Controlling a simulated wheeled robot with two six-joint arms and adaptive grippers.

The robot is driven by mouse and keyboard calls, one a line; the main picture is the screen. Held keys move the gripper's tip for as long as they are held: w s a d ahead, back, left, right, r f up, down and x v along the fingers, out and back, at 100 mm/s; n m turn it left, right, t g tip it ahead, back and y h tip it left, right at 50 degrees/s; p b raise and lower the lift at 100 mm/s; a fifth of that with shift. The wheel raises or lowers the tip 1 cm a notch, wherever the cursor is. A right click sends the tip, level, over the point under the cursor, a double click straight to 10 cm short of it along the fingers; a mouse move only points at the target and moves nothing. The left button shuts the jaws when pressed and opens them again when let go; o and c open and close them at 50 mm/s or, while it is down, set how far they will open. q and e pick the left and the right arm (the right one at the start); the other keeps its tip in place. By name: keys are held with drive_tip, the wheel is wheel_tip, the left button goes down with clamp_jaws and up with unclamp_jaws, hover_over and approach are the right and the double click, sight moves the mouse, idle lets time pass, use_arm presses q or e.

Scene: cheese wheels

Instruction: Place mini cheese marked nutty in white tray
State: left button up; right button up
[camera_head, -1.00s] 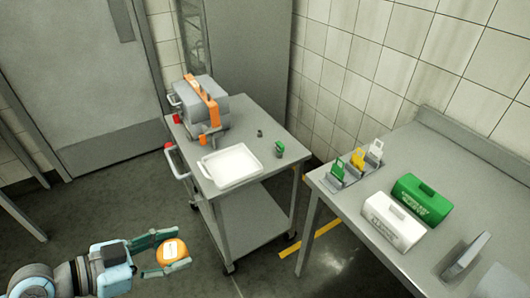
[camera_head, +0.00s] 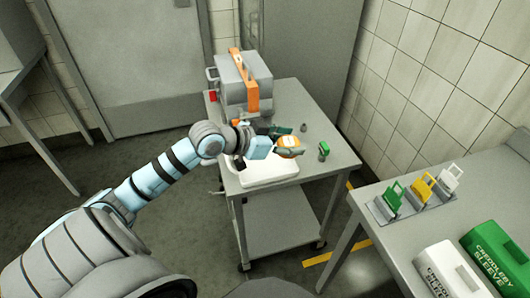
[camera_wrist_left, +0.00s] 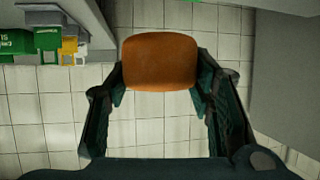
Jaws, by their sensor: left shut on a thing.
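My left gripper (camera_head: 284,145) is shut on a small orange mini cheese (camera_head: 289,141) with a pale label on top; the label's word is too small to read. The cheese also shows in the left wrist view (camera_wrist_left: 160,62), held between the two dark green fingers. The white tray (camera_head: 268,175) lies on the steel trolley, partly hidden by my left arm. The gripper and cheese appear over the tray's far right part; their exact height above it is hard to tell. My right gripper is not in view.
A grey machine with an orange band (camera_head: 243,82) stands at the trolley's (camera_head: 344,153) back left. A small green item (camera_head: 323,149) stands right of the tray. The right table holds a rack of coloured tags (camera_head: 418,197), a green sleeve box (camera_head: 500,255) and a white box (camera_head: 447,270).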

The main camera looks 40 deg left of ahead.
sight(274, 167)
use_arm(q)
drive_tip(key=w+a+n+y+b, duration=0.5)
drive_tip(key=w+a+n+y, duration=0.15)
drive_tip(key=w+a, duration=0.2)
drive_tip(key=shift+t+y, duration=0.25)
drive_tip(key=shift+t, duration=0.05)
drive_tip(key=f+b, duration=0.1)
drive_tip(key=f, duration=0.5)
drive_tip(key=f+b, duration=0.2)
drive_tip(key=f, duration=0.4)
drive_tip(key=a+f+b, duration=0.1)
drive_tip(key=f+b, duration=0.1)
drive_tip(key=f, duration=0.5)
drive_tip(key=shift+s+f, duration=0.1)
drive_tip(key=shift+s, duration=0.25)
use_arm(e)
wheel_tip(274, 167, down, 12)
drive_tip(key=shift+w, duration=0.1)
use_arm(q)
drive_tip(key=o, duration=1.2)
drive_tip(key=p+v, duration=0.4)
drive_tip(key=v, duration=0.8)
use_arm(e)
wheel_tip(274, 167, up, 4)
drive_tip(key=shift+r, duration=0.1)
